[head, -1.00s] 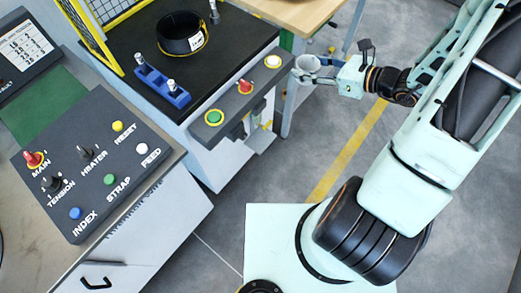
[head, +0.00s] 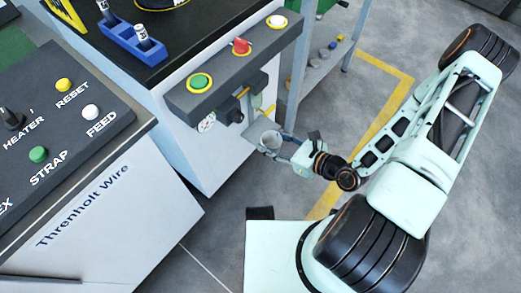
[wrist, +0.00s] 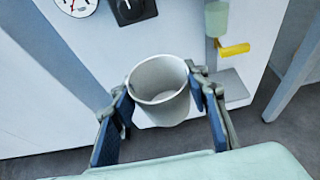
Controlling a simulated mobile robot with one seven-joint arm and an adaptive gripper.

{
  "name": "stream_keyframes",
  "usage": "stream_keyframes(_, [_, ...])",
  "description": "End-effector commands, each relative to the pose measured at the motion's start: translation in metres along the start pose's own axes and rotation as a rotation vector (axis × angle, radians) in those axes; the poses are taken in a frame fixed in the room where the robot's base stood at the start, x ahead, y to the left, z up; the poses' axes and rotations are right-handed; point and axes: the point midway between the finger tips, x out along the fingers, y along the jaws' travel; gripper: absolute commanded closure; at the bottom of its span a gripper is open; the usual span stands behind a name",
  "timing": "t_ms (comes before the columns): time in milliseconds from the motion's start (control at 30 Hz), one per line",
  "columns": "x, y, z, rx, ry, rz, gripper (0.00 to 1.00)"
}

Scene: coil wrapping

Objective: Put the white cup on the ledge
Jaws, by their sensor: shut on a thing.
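The white cup (wrist: 160,88) is upright with its open mouth facing up, and it looks empty. It also shows in the head view (head: 270,138), low in front of the machine and below the button panel. My gripper (wrist: 162,98) is shut on the cup, with one blue-padded finger on each side. A small grey ledge (wrist: 233,86) juts from the machine front under a dispenser with a yellow lever (wrist: 234,50). In the wrist view the ledge lies just right of the cup and partly behind my right finger. The gap between cup and ledge is hard to judge.
The button panel (head: 235,72) overhangs the area above the cup. A gauge (wrist: 76,5) and a black knob (wrist: 132,8) are on the machine front. A table leg (wrist: 296,75) stands at the right. Open floor (head: 325,125) lies right of the cup.

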Motion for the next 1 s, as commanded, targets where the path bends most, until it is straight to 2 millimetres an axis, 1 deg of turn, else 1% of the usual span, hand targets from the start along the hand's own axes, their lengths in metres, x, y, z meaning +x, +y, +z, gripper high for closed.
stream_keyframes(33, [0.008,0.007,-0.018,0.005,-0.002,0.001,0.82])
stream_keyframes(100, [0.012,0.013,-0.026,0.003,-0.001,0.001,0.82])
stream_keyframes(200, [0.015,0.018,-0.033,0.0,-0.002,0.001,0.82])
stream_keyframes(300, [0.022,0.016,-0.036,-0.004,-0.003,0.001,0.82])
stream_keyframes(367, [0.03,0.009,-0.038,-0.007,-0.003,0.001,0.82])
stream_keyframes(667, [0.093,-0.04,-0.048,-0.007,-0.004,0.0,0.82])
stream_keyframes(800, [0.119,-0.055,-0.067,-0.003,-0.002,0.001,0.82])
stream_keyframes(900, [0.132,-0.063,-0.076,-0.002,-0.002,0.002,0.82])
stream_keyframes(1000, [0.138,-0.068,-0.08,-0.003,-0.001,0.002,0.82])
